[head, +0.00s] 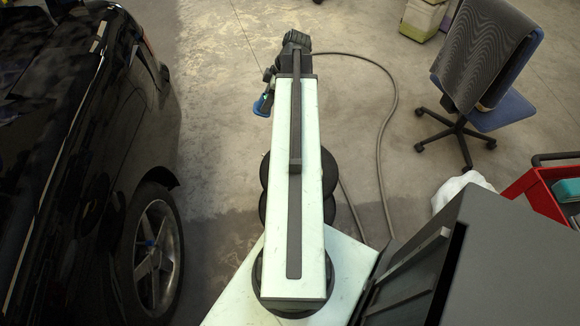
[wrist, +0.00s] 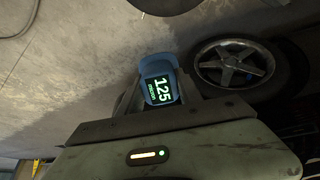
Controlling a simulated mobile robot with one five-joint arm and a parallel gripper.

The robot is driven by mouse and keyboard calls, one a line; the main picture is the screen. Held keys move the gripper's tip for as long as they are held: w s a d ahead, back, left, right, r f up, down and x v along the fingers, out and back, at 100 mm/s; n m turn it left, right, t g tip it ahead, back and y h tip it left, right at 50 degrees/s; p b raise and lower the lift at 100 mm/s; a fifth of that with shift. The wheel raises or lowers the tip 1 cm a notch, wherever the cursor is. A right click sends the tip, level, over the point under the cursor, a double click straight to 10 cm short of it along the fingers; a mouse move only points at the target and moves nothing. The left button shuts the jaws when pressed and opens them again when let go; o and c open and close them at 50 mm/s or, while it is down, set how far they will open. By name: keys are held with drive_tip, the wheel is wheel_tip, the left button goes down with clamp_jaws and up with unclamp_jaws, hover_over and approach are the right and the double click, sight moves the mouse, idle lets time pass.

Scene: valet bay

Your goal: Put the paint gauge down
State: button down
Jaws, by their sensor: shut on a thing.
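The paint gauge is a small blue device with a lit screen reading 125 (wrist: 159,88) in the wrist view. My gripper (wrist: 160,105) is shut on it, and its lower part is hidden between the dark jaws. In the head view the blue gauge (head: 262,105) shows at the left side of my arm's far end, above the concrete floor. Most of my gripper is hidden there behind my arm. I cannot tell the gauge's exact height above the floor.
A black car (head: 60,150) stands along the left, its wheel (head: 157,257) near my base. A swivel chair (head: 480,65) stands at the upper right, with a red cart (head: 530,185) below it. A grey cable (head: 396,100) curves over the floor. Floor between car and arm is clear.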

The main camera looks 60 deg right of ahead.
drive_tip(key=s+d+f+g+b, duration=0.1)
drive_tip(key=s+f+b, duration=0.1)
drive_tip(key=f+b, duration=0.4)
drive_tip(key=s+d+f+g+h+b, duration=0.1)
drive_tip(key=s+f+b, duration=0.1)
drive_tip(key=f+b, duration=0.5)
drive_tip(key=s+d+f+n+g+h+b, duration=0.1)
drive_tip(key=f+b, duration=0.5)
drive_tip(key=f, duration=0.6)
drive_tip(key=shift+s+d+g+b, duration=0.1)
drive_tip(key=shift+s+g+b, duration=0.3)
drive_tip(key=shift+s+g, duration=0.35)
drive_tip(key=shift+s+r, duration=0.15)
drive_tip(key=shift+r, duration=0.05)
drive_tip(key=shift+f, duration=0.15)
drive_tip(key=c, duration=0.8)
unclamp_jaws()
